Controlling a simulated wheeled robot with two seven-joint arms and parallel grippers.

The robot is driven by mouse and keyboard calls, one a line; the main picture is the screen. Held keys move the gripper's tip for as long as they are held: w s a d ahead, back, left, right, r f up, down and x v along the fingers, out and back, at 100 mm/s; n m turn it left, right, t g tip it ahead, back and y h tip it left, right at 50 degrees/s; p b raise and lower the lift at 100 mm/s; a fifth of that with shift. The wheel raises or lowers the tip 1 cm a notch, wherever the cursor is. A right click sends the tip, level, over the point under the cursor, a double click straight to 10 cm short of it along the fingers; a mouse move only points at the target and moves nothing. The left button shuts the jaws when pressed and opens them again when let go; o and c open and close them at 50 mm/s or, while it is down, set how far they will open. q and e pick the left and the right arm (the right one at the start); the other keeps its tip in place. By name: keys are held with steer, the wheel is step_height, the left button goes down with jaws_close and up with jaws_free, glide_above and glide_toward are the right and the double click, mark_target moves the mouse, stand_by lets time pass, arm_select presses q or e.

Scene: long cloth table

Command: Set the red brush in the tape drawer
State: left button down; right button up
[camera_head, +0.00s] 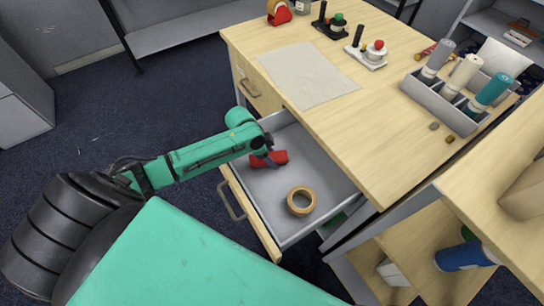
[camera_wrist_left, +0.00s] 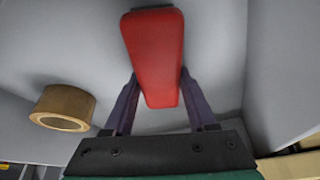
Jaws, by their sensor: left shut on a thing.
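The red brush (camera_head: 278,157) is at the far part of the open tape drawer (camera_head: 282,218), inside its walls in the head view. My left gripper (camera_head: 264,158) is shut on the red brush, which shows as a long red block (camera_wrist_left: 154,50) between the two fingers (camera_wrist_left: 156,92) in the left wrist view. I cannot tell whether the brush touches the drawer floor. A roll of tan tape (camera_head: 301,201) lies in the same drawer, nearer the front right; it also shows in the left wrist view (camera_wrist_left: 63,107). My right gripper is not in view.
The drawer is pulled out below the wooden table top (camera_head: 390,140). A closed drawer (camera_head: 258,87) sits beside it. On top are a pale cloth (camera_head: 308,74), a grey rack (camera_head: 440,103) with several rolls, and small stands (camera_head: 366,58). Grey drawer floor is bare around the tape.

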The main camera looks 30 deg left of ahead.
arm_select(q)
steer(key=shift+c, duration=1)
jaws_free()
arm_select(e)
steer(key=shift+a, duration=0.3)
arm_select(q)
steer(key=shift+r, duration=0.15)
steer(key=v, duration=1.1)
steer(key=shift+a+r+p, duration=0.2)
steer(key=shift+r+p, duration=0.1)
steer(key=shift+r, duration=0.05)
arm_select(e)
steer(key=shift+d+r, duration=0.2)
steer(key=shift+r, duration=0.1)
arm_select(q)
steer(key=shift+s, duration=0.15)
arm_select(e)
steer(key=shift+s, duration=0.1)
